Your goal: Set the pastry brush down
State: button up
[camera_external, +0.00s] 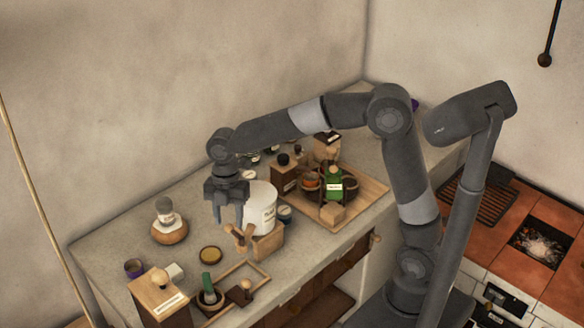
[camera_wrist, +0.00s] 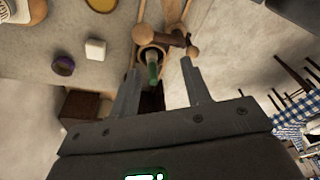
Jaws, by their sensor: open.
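My gripper (camera_external: 228,212) is open above the counter, beside the white canister. In the wrist view its fingers (camera_wrist: 160,69) are spread, with nothing gripped between them. A green-handled item (camera_external: 207,283), possibly the pastry brush, stands in a dark round bowl (camera_external: 213,301) near the counter's front edge. In the wrist view the green item (camera_wrist: 152,70) shows between the fingers, lower down and apart from them. Its bristles are not visible, so I cannot be sure what it is. A brown piece with a pale wooden knob (camera_external: 240,293) lies beside the bowl.
The white canister (camera_external: 260,205), a wooden box (camera_external: 266,244) and wooden cross-shaped piece (camera_external: 240,236) crowd my gripper. A tray (camera_external: 372,194) of bottles and bowls stands right. A knobbed wooden box (camera_external: 160,297), purple cup (camera_external: 134,267) and white block (camera_external: 175,271) are left.

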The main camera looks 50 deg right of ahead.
jog(key=s+d+r+m+t, duration=0.1)
jog(key=s+d+m+t, duration=0.1)
jog(key=s+d+m, duration=0.4)
jog(key=s+d+r+m+t+h, duration=0.1)
jog(key=s+d+r+m+t, duration=0.1)
jog(key=s+d+m, duration=0.4)
jog(key=s+d+r+m+t, duration=0.2)
jog(key=s+d+m, duration=0.4)
jog(key=d+m, duration=0.6)
jog(key=d+t, duration=0.1)
jog(key=d, duration=0.5)
jog(key=shift+d+r, duration=0.15)
jog(key=shift+r, duration=0.1)
